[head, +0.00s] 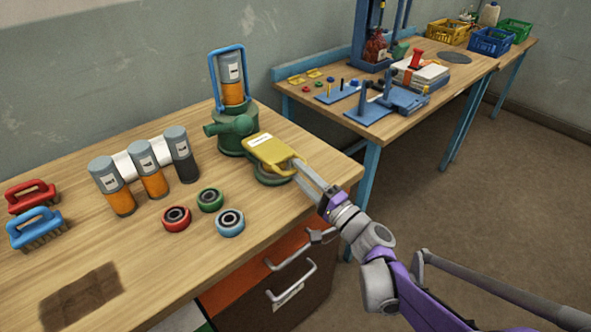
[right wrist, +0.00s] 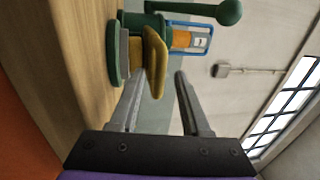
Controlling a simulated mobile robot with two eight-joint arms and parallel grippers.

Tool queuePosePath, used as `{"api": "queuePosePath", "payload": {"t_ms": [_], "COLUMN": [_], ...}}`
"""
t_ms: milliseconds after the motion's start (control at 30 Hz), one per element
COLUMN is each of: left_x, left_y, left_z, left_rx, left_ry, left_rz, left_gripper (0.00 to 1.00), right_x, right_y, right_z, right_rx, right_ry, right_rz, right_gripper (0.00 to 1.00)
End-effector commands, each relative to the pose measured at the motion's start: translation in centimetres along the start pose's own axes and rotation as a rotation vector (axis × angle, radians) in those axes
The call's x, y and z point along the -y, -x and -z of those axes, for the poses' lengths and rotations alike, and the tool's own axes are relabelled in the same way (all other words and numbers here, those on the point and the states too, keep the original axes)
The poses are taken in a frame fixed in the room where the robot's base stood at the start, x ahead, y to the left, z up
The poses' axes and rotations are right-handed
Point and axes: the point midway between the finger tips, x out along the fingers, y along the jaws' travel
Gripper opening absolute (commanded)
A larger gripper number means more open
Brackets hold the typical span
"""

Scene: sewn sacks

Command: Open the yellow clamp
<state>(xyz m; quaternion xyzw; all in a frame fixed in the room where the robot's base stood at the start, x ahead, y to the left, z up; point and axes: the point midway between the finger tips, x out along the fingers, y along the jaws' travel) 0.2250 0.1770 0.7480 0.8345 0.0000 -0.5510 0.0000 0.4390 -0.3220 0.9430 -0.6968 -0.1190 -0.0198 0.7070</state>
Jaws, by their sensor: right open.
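The yellow clamp (head: 265,150) is a flat yellow plate with a small label, lying over a round green base (head: 273,178) at the table's right edge. It also shows in the right wrist view (right wrist: 156,60), edge-on beside the green base (right wrist: 113,55). My right gripper (head: 296,166) is open at the clamp's right end. In the right wrist view, the plate's near edge appears between the open fingertips (right wrist: 160,74); I cannot tell whether they touch it. My left gripper is not in view.
A green fixture (head: 237,120) with a blue frame (head: 212,72) holding an orange-and-grey bottle stands behind the clamp. Bottles (head: 152,177), coloured rings (head: 230,222) and two brushes (head: 35,228) are to the left. The table front is mostly clear; drawers with handles (head: 292,282) are below.

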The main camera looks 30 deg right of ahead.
Motion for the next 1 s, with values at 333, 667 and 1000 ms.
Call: {"api": "queuePosePath", "payload": {"t_ms": [333, 667, 1000], "left_x": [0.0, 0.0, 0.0], "left_y": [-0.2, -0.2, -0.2], "left_z": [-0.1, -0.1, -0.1], "left_rx": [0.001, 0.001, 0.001], "left_ry": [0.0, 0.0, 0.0], "left_rz": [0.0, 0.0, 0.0], "left_gripper": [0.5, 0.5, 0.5], "right_x": [0.0, 0.0, 0.0], "right_y": [-2.1, -2.1, -2.1], "right_z": [0.0, 0.0, 0.0], "right_rx": [0.0, 0.0, 0.0], "right_ry": [0.0, 0.001, 0.001], "right_rz": [-0.001, -0.001, -0.001], "right_gripper": [0.47, 0.18, 0.0]}}
